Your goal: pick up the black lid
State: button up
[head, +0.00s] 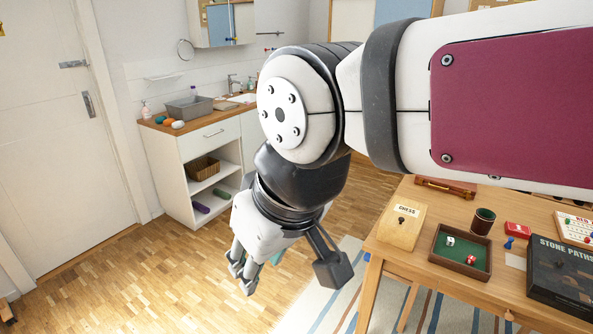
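A black box lettered STONE PATHS (562,277) lies on the wooden table at the right edge of the head view, partly cut off. Its dark top is the only black lid-like surface I can make out; I cannot tell whether it is a separate lid. My gripper (241,277) hangs in front of the floor, left of the table and well apart from the box. It points down, its fingers look spread with a gap, and nothing shows between them. My arm crosses the upper right and hides part of the room.
A white sink cabinet (215,143) stands behind. The wooden floor at left is clear; a striped rug (312,300) lies by the table.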

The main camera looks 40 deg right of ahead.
aim_at(561, 272)
jog(key=z, duration=2.9)
jog(key=i+j+u, duration=0.15)
jog(key=j, duration=0.25)
jog(key=i+j+u, duration=0.15)
jog(key=i+j, duration=0.2)
